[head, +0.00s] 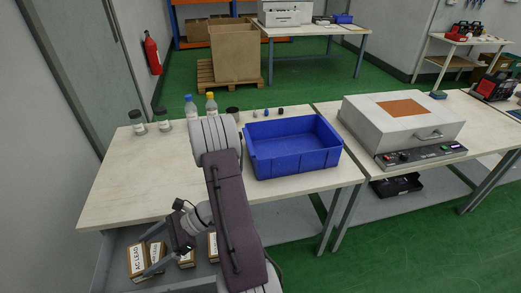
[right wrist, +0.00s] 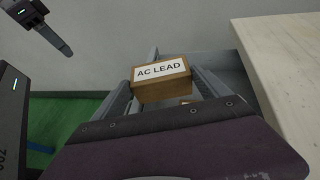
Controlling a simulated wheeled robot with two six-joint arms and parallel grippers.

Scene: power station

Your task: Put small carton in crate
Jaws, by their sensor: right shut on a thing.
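The small carton (right wrist: 163,92), brown with a white "AC LEAD" label, sits between the fingers of my right gripper (right wrist: 174,82) in the right wrist view. The gripper is shut on it. In the head view the right gripper (head: 145,256) reaches down at the table's front left, by the lower shelf. Cartons labelled "AC LEAD" (head: 138,261) show around its fingers there; I cannot tell exactly which one is held. The blue crate (head: 290,162) stands on the table, right of my arm, and looks empty. A dark part of my left gripper (right wrist: 42,25) shows in the right wrist view; its opening is unclear.
More small cartons (head: 187,259) lie on the shelf under the table (head: 110,195). Bottles and jars (head: 163,120) stand along the table's back left. A grey machine (head: 400,120) stands right of the crate. The table's front left is clear.

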